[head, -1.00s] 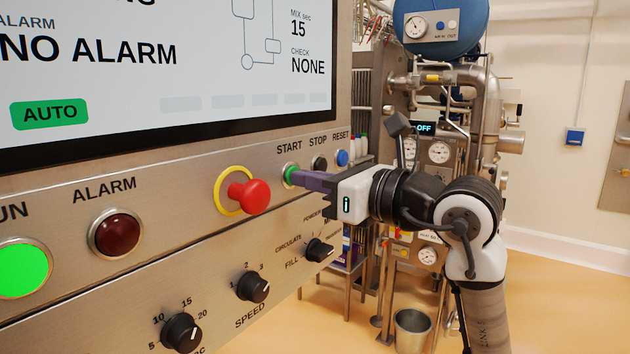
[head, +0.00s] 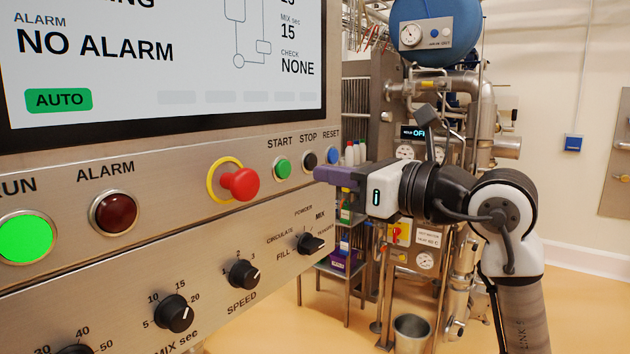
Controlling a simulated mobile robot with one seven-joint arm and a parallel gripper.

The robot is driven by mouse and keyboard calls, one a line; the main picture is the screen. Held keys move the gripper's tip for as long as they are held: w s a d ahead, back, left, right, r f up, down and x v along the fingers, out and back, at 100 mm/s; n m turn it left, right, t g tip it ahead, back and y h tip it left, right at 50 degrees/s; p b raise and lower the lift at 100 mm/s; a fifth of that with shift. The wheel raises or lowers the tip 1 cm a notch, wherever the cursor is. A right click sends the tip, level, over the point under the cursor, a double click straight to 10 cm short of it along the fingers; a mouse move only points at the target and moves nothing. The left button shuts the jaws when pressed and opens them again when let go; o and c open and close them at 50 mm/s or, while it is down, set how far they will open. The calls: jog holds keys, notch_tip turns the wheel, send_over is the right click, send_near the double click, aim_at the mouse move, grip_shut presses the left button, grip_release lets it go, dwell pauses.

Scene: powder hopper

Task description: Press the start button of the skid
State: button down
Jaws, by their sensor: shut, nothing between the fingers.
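The green START button (head: 282,168) is on the steel control panel (head: 150,236), under its START label and left of the black STOP button (head: 309,162) and blue RESET button (head: 332,156). My gripper (head: 318,174) is shut and empty. Its purple fingers point left toward the panel, and the tips show to the right of and slightly below the START button, with a gap between. The START button is in full view. The screen (head: 160,60) above reads NO ALARM, with a green AUTO tag.
A red emergency stop knob (head: 241,183) with a yellow ring sticks out left of START. Selector knobs for FILL (head: 311,243), SPEED (head: 244,274) and MIX sec (head: 174,313) sit below. Pipework and a blue tank (head: 425,15) stand behind my arm. Open floor lies at the lower right.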

jog(key=b+v, duration=0.2)
jog(key=v, duration=0.5)
jog(key=shift+d+f, duration=0.2)
jog(key=shift+d, duration=0.1)
